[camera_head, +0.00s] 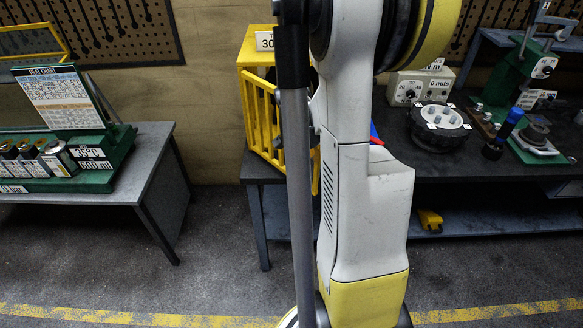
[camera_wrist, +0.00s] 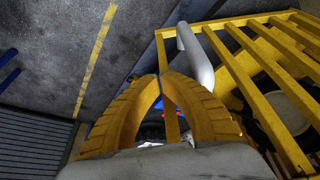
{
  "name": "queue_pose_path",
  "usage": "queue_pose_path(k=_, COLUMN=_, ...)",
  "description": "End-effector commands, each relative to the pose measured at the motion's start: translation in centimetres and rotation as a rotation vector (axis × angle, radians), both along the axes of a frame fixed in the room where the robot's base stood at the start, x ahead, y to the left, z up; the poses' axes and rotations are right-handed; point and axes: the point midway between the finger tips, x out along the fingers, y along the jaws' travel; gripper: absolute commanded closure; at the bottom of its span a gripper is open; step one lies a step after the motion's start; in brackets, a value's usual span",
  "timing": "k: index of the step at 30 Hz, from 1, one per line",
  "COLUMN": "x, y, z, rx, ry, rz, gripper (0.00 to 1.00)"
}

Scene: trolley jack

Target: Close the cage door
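The yellow cage (camera_head: 252,50) stands on the dark bench behind my arm, and a sign is on its top edge. Its barred door (camera_head: 262,115) is swung outward, its bars facing left and front. In the wrist view the door's yellow bars (camera_wrist: 265,75) fill the right side. My gripper (camera_wrist: 161,75) has ribbed yellow fingers whose tips meet beside the door frame. A yellow bar shows behind and between the fingers; I cannot tell whether they touch it. My arm hides the gripper and part of the cage in the head view.
A grey table (camera_head: 150,160) with a green stand and chart is at left. The dark bench (camera_head: 480,165) at right holds a gauge box (camera_head: 418,87), a round fixture (camera_head: 438,125) and a green press (camera_head: 510,75). Floor between table and bench is clear.

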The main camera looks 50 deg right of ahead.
Motion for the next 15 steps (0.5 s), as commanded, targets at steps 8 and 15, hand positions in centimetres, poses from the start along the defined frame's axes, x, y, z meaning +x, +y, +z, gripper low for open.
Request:
queue_pose_path(k=8, x=-0.4, y=-9.7, z=-0.2, rx=0.000, ry=-0.002, rz=0.255, gripper=1.00)
queue_pose_path(k=15, x=1.3, y=-17.3, z=-0.1, rx=-0.001, ry=-0.002, rz=0.476, gripper=1.00)
